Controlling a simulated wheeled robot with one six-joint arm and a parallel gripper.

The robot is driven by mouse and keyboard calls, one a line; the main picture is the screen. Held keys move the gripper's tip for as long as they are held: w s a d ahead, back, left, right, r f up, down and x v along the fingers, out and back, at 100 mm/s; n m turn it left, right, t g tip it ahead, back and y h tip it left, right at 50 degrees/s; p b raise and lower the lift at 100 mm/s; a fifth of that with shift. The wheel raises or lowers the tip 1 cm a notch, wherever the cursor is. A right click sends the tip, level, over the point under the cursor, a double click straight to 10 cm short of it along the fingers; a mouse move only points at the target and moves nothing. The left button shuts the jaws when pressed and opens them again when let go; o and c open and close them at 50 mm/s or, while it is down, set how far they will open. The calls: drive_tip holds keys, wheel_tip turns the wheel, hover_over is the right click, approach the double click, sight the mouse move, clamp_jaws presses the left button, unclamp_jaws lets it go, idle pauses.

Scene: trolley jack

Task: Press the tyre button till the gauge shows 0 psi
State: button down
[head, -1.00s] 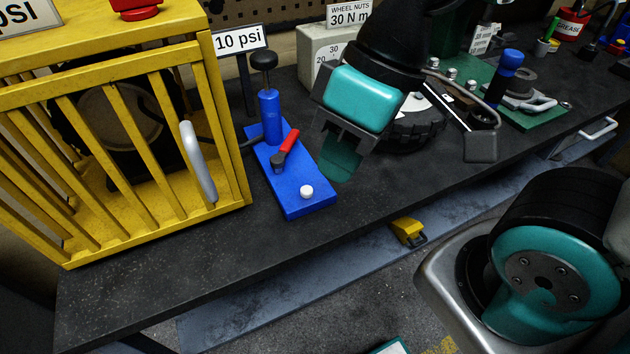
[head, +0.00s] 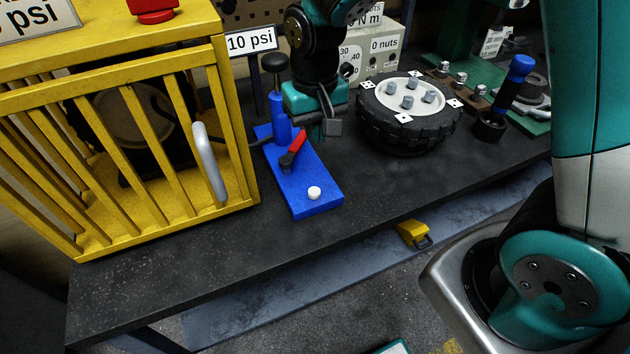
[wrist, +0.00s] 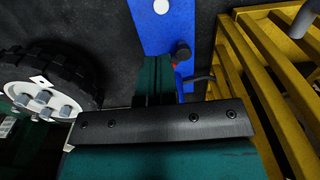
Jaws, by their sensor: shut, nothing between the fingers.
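A white round button (head: 314,193) sits on the near end of a blue board (head: 318,207); it also shows at the top of the wrist view (wrist: 161,6). The board carries a red-handled lever (head: 294,147) and a blue pump cylinder with a black knob (head: 273,62). A sign (head: 251,41) behind reads 10 psi. Another sign (head: 35,20) on the yellow cage ends in "psi"; its number is cut off. My gripper (head: 328,130) is shut and empty, pointing down beside the board's back right part, apart from the white button. Its teal fingers (wrist: 156,68) lie together.
The yellow cage (head: 222,120) with a grey handle stands left, a dark tyre (head: 120,125) inside and a red button (head: 155,10) on top. A wheel (head: 408,115) lies right of my gripper. The dark bench (head: 230,235) is clear in front.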

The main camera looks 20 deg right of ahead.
sight(315, 191)
wheel_tip(315, 191, down, 14)
drive_tip(key=p, duration=0.3)
idle(0.3)
drive_tip(key=shift+f, duration=0.1)
